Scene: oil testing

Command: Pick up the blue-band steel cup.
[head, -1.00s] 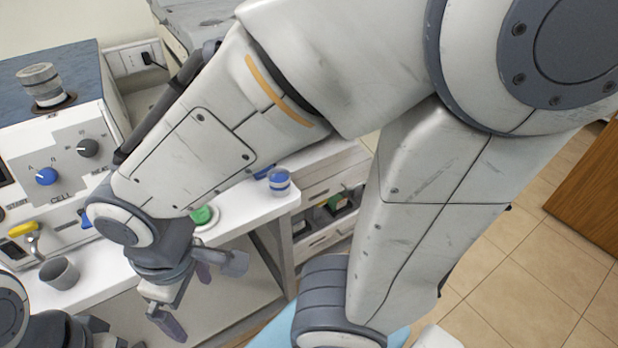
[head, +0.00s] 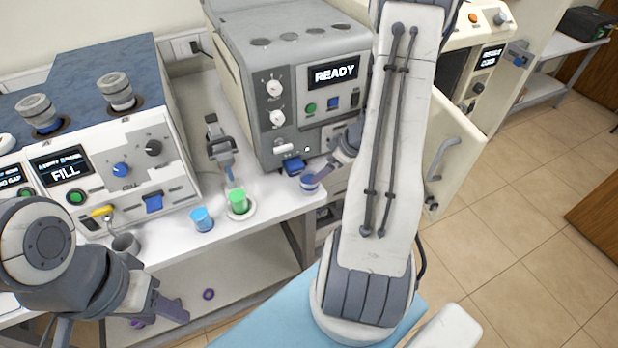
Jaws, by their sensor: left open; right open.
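The blue-band steel cup (head: 309,184) stands upright near the right end of the white bench, in front of the grey READY machine. My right gripper (head: 324,172) is open beside the cup, at its upper right. One finger reaches close to the cup's rim; I cannot tell whether it touches or whether the fingers straddle the cup. Much of the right forearm is hidden behind my upper arm link. My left gripper (head: 166,303) is open and empty, low at the left in front of the bench.
A blue container (head: 202,219) and a green one on a white dish (head: 239,203) stand left of the cup. A plain grey cup (head: 126,243) is under the yellow-handled tap. The READY machine (head: 290,100) stands close behind the cup. An open cabinet door (head: 450,145) is at right.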

